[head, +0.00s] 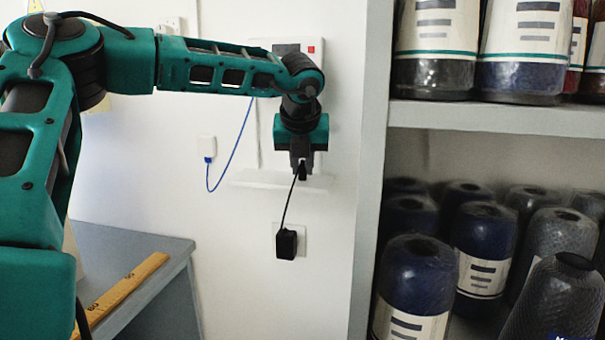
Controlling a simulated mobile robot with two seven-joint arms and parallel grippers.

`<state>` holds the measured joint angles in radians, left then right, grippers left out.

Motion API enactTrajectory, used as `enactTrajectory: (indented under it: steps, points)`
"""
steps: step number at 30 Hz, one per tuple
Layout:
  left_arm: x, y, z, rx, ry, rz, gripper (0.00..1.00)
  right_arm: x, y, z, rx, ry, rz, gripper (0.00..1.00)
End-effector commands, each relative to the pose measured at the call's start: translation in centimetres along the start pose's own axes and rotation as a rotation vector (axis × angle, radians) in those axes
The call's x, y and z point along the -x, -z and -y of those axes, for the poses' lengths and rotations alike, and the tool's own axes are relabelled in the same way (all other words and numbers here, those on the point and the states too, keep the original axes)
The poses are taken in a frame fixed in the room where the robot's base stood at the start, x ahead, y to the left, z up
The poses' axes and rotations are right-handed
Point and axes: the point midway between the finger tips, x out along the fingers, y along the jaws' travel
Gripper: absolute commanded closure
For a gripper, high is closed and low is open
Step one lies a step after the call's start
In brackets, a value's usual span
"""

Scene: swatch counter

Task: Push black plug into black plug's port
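My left gripper (301,172) points down in front of the white wall, near the picture's middle. It appears shut on a small black plug (302,171) at its fingertips. A thin black cable (287,205) runs from there down to a black block (287,244) at a white wall plate (302,236). The plug's port cannot be made out. My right gripper is not in view.
A white ledge (250,179) is on the wall behind the gripper. A white plug (207,147) with a blue cable (228,165) hangs left of it. A grey shelf unit (372,180) with yarn cones stands right. A yellow ruler (125,286) lies on the grey counter (105,250).

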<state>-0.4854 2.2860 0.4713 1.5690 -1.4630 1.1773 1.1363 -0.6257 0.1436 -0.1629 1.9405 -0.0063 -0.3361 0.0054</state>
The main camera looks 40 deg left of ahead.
Motion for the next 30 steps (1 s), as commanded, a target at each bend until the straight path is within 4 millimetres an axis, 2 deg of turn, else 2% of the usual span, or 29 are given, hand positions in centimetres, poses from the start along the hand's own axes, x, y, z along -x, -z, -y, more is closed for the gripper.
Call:
enactTrajectory:
  steps: [1,5,20,26,30]
  points:
    - [0.0,0.0,0.0,0.000,0.000,0.000,0.90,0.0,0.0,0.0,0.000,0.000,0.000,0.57]
    - [0.0,0.0,0.0,0.000,0.000,0.000,1.00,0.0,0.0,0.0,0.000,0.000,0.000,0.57]
    - [0.6,-0.2,-0.2,-0.001,0.000,0.003,1.00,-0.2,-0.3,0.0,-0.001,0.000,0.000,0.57]
    - [3.1,-1.8,-0.3,0.001,-0.001,0.006,1.00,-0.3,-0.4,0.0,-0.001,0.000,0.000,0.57]
    - [5.6,-3.4,-0.3,0.003,-0.001,0.006,1.00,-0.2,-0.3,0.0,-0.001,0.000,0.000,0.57]
